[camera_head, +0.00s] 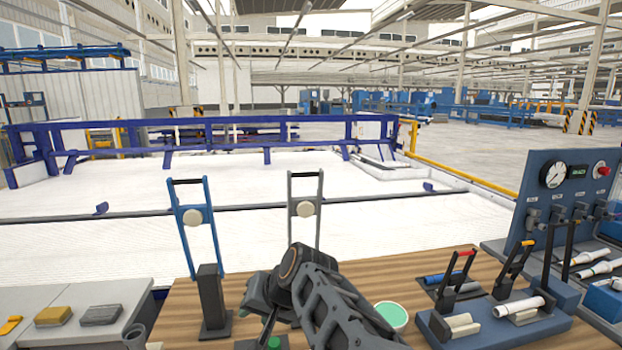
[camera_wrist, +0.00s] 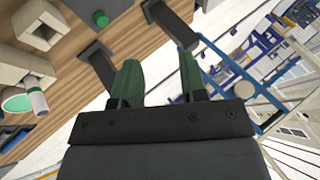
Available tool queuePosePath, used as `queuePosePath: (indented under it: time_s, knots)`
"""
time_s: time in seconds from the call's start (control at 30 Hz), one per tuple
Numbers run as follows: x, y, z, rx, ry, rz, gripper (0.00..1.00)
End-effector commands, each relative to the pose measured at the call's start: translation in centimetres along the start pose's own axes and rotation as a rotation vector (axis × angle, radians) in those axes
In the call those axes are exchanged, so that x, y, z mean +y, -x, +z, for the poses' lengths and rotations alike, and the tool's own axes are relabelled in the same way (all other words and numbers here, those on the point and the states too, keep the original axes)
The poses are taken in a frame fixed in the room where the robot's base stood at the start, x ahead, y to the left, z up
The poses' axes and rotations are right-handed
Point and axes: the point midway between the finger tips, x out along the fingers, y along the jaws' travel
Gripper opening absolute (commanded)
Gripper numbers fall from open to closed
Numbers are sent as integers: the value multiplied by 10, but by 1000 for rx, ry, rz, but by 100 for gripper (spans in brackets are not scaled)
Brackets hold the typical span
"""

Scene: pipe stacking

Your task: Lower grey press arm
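The grey press arm (camera_head: 305,208) stands raised and upright at the middle of the bench, a grey frame with a round pale disc and a dark top bar. The lower part of its stand is hidden behind my arm in the head view. The similar blue press arm (camera_head: 196,217) stands upright to its left, and its blue frame shows in the wrist view (camera_wrist: 232,72). My gripper (camera_wrist: 157,72) has two green fingers spread apart with nothing seen held between them. The head view shows my wrist in front of the grey press, with the fingertips hidden.
A green button (camera_head: 274,343) and a green disc (camera_head: 392,316) lie near my arm on the wooden bench (camera_head: 167,305). A blue lever fixture (camera_head: 490,318) and a gauge panel (camera_head: 565,190) stand at the right. Two dark posts (camera_wrist: 171,27) rise near my fingers.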

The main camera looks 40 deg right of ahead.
Motion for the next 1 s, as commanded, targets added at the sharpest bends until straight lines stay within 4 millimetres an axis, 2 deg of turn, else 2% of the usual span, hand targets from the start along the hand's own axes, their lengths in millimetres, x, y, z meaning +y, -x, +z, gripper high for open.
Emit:
queuePosePath:
  time_s: [0.03,0.1,0.2,0.3,0.4,0.53,0.67,1.0]
  knots:
    - [3,8,-32,73,-129,-68,39]
    - [4,27,-73,169,-284,-177,39]
    - [13,62,-128,311,-465,-327,39]
    - [26,100,-170,437,-594,-461,39]
    - [39,133,-200,536,-678,-569,39]
    - [50,162,-221,616,-736,-659,39]
    - [50,170,-236,644,-758,-699,39]
    - [28,134,-282,643,-760,-704,39]
